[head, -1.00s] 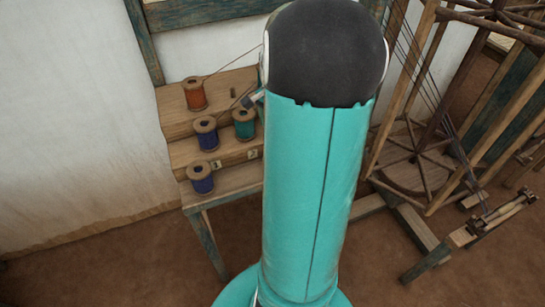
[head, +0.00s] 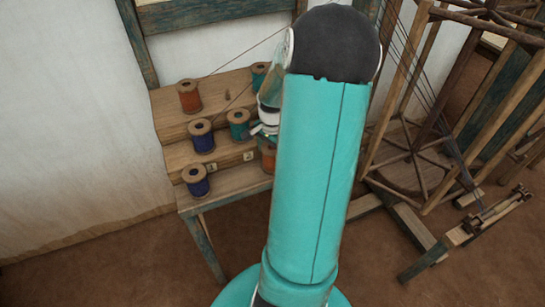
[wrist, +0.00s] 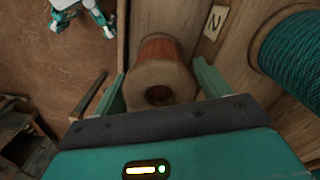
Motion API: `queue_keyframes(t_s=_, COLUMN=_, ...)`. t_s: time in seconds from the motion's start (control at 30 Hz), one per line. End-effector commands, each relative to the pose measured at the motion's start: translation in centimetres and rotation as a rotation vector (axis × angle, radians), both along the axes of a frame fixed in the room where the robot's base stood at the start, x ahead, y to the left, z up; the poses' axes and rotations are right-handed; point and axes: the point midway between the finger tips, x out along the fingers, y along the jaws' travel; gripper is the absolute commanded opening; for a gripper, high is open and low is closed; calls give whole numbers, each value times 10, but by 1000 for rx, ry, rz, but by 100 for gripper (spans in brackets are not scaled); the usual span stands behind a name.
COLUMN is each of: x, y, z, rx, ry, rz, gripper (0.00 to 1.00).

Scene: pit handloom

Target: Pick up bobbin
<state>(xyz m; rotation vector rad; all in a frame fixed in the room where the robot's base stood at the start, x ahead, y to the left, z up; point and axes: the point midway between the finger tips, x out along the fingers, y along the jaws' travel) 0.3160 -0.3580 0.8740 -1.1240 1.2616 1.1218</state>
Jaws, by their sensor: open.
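Several wooden-flanged bobbins stand on a stepped rack. An orange bobbin (wrist: 158,78) stands between the fingers of my gripper (wrist: 160,82) in the wrist view. My gripper is open, with a finger on each side of it; I cannot tell whether they touch it. This orange bobbin shows partly behind my arm in the head view (head: 268,157), on the low step. A teal bobbin (head: 238,125) and a blue bobbin (head: 201,137) stand on the middle step. Another blue bobbin (head: 195,181) is on the low step, and another orange bobbin (head: 189,97) is higher up.
The stepped wooden rack (head: 180,155) stands against a white wall (head: 70,110). A number plate with a 2 (wrist: 213,21) is on a step front beside the bobbin. Threads run up from the rack. A wooden reel frame (head: 410,150) stands to the right.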

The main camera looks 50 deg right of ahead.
Motion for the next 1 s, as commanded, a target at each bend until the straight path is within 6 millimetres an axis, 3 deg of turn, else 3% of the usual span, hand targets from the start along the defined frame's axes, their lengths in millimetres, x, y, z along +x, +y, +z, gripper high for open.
queue_keyframes(t_s=0.03, x=0, y=0, z=0, rx=0, ry=0, rz=0, gripper=75)
queue_keyframes(t_s=0.2, x=0, y=0, z=0, rx=0, ry=0, rz=0, gripper=42)
queue_keyframes(t_s=0.23, x=0, y=0, z=0, rx=0, ry=0, rz=0, gripper=39)
queue_keyframes(t_s=0.67, x=0, y=-1, z=10, rx=-2, ry=0, rz=-2, gripper=39)
queue_keyframes(t_s=0.83, x=1, y=-1, z=35, rx=-5, ry=-2, rz=-1, gripper=39)
queue_keyframes(t_s=1.0, x=-24, y=10, z=64, rx=-6, ry=0, rz=-3, gripper=39)
